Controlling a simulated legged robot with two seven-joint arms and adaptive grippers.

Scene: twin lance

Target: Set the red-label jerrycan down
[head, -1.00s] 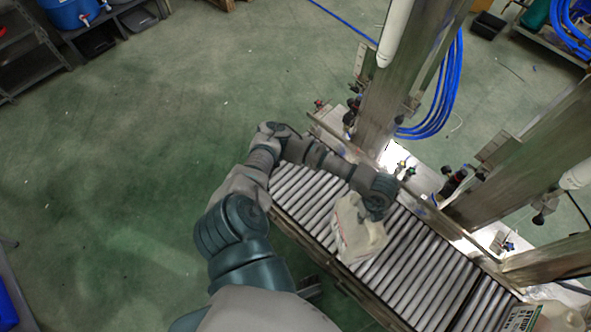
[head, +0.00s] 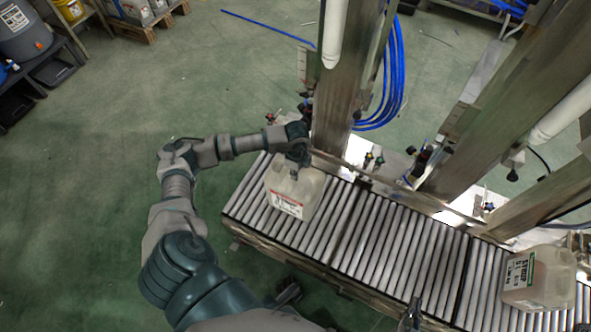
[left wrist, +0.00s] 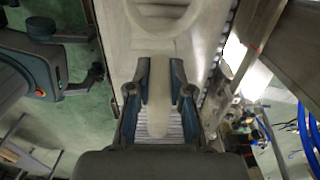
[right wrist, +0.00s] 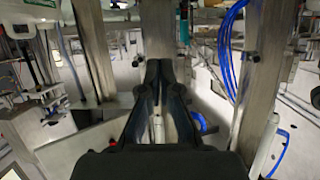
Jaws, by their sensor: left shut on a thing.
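The red-label jerrycan (head: 296,192) is a whitish translucent can at the left end of the roller conveyor in the head view. It looks upright, with its label toward me. I cannot tell whether its base touches the rollers. My left gripper (head: 299,160) is shut on its handle from above. In the left wrist view, the fingers (left wrist: 160,88) close on both sides of the pale handle (left wrist: 158,115), with the can's body (left wrist: 150,45) beyond. In the right wrist view, my right gripper (right wrist: 159,66) has its fingertips together and holds nothing visible.
The roller conveyor (head: 380,250) has bare rollers in its middle. A green-label jerrycan (head: 540,278) stands at its right end. Steel posts (head: 338,90) rise along the far side, with blue hoses (head: 392,80) behind. Green floor (head: 110,200) is open at left.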

